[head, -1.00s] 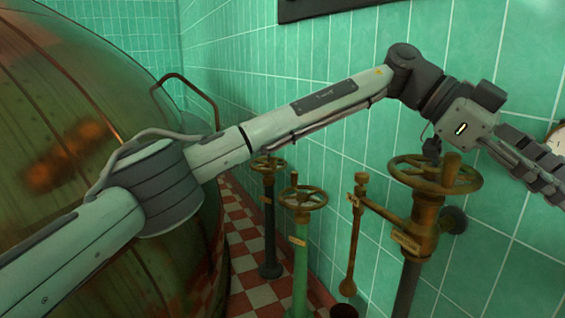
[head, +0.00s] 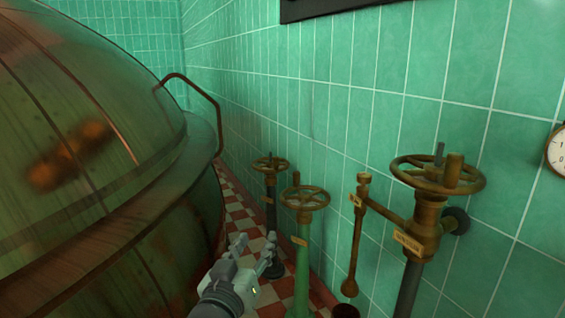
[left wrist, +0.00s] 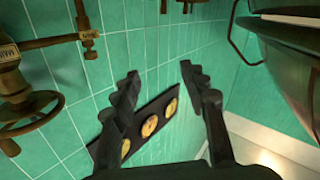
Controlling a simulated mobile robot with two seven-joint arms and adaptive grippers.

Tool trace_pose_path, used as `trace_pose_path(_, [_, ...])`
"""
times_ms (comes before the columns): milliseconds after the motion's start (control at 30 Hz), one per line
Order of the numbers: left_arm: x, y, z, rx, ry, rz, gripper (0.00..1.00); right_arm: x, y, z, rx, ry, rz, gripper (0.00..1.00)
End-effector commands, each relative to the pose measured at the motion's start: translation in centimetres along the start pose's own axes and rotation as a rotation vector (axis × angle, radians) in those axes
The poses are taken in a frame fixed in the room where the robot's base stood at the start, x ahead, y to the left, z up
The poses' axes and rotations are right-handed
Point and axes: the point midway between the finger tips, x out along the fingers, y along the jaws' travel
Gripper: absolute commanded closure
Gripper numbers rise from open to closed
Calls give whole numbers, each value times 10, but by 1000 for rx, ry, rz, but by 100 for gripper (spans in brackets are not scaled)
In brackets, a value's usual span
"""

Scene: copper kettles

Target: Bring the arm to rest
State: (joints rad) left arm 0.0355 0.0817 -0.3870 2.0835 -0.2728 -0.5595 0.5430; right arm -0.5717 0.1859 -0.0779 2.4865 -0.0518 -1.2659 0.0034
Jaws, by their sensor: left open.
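My left gripper (head: 256,238) is low in the middle of the head view, in front of the checkered floor, between the copper kettle (head: 75,200) and the green valve pipe (head: 302,262). Its two fingers point up and away and are spread apart. In the left wrist view the open fingers (left wrist: 160,72) have nothing between them but tiled wall behind. My right gripper is not in view.
A large brass handwheel (head: 437,175) stands on a pipe at the right, with smaller handwheels (head: 304,198) nearer the middle. A curved rail (head: 205,95) rises by the kettle. A dark board with round gauges (left wrist: 150,126) shows in the left wrist view.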

Motion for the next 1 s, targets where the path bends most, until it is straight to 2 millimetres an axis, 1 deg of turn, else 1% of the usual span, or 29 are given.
trace_pose_path(33, [-22, -25, 27, 21, -88, -58, 56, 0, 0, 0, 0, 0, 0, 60])
trace_pose_path(67, [-35, -38, 40, 38, -138, -89, 56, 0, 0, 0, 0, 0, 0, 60])
trace_pose_path(100, [-53, -55, 58, 62, -208, -125, 56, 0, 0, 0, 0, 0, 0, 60])
trace_pose_path(167, [-81, -76, 82, 95, -309, -169, 56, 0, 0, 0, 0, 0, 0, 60])
trace_pose_path(200, [-98, -87, 94, 117, -368, -191, 56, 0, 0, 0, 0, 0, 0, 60])
trace_pose_path(300, [-136, -107, 118, 161, -494, -228, 56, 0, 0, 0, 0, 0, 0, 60])
trace_pose_path(500, [-197, -130, 148, 226, -682, -258, 56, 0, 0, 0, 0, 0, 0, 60])
trace_pose_path(633, [-231, -139, 160, 261, -782, -265, 56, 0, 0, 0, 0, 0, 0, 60])
trace_pose_path(833, [-277, -148, 172, 308, -916, -262, 56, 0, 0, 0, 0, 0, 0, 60])
trace_pose_path(867, [-277, -151, 174, 306, -934, -266, 56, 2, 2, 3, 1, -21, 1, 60])
trace_pose_path(1000, [-282, -166, 200, 291, -1018, -288, 56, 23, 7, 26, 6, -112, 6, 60])
